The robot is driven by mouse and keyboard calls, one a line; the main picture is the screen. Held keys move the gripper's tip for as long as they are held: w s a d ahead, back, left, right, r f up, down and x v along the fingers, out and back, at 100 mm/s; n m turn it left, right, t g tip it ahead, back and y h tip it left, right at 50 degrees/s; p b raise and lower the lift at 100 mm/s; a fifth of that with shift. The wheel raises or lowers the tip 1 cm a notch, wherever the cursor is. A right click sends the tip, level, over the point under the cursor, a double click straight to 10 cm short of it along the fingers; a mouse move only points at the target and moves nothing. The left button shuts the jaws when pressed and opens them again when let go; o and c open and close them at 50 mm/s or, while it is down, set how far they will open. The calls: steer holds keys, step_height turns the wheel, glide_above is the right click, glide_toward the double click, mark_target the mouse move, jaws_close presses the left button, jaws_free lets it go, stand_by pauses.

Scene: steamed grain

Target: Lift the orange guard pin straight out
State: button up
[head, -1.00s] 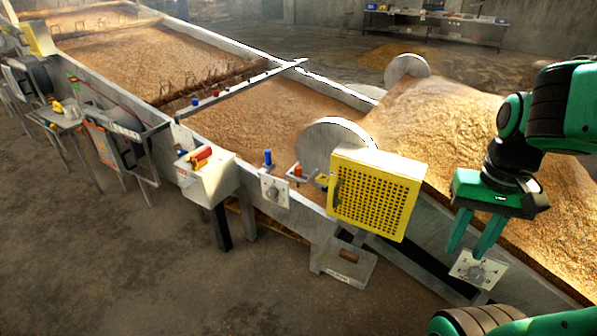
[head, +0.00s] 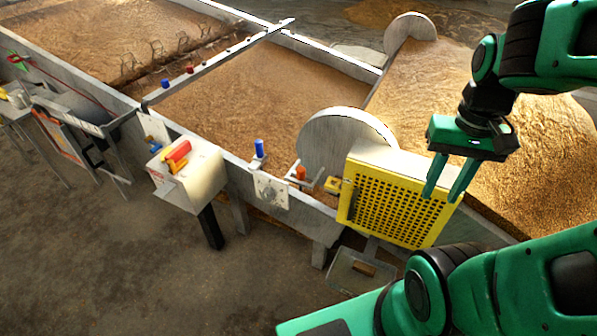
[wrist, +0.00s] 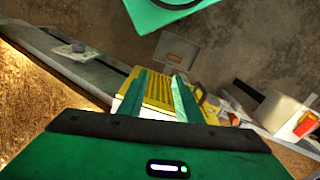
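The orange guard pin (head: 301,173) stands upright in a small bracket on the trough's edge, just left of the yellow perforated guard (head: 400,200) in the head view. My gripper (head: 443,196) is open and empty, with its two green fingers pointing down over the right part of the guard. It is to the right of the pin and apart from it. In the wrist view the fingers (wrist: 158,97) frame the yellow guard (wrist: 160,88). I cannot make out the pin in the wrist view.
A blue pin (head: 259,148) stands on the trough edge left of the orange pin. A white box (head: 190,178) with a red and yellow handle is farther left. A grey round disc (head: 340,142) rises behind the guard. Grain fills the trough. Floor at lower left is clear.

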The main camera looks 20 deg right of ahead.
steer(key=shift+o, duration=1.2)
steer(key=shift+a, duration=0.1)
steer(key=shift+o, duration=0.6)
steer(key=shift+r, duration=0.25)
steer(key=n+t, duration=0.5)
steer(key=n, duration=0.1)
glide_above(301, 169)
steer(key=s, duration=0.4)
step_height(301, 169, down, 12)
steer(key=r, duration=0.1)
steer(key=x, duration=0.6)
steer(key=shift+s+a+f, duration=0.15)
steer(key=shift+a, duration=0.15)
steer(key=shift+d+x, duration=0.2)
steer(key=shift+x, duration=0.85)
steer(key=shift+d+x, duration=0.25)
steer(key=shift+x, duration=0.85)
steer(key=shift+f, duration=0.55)
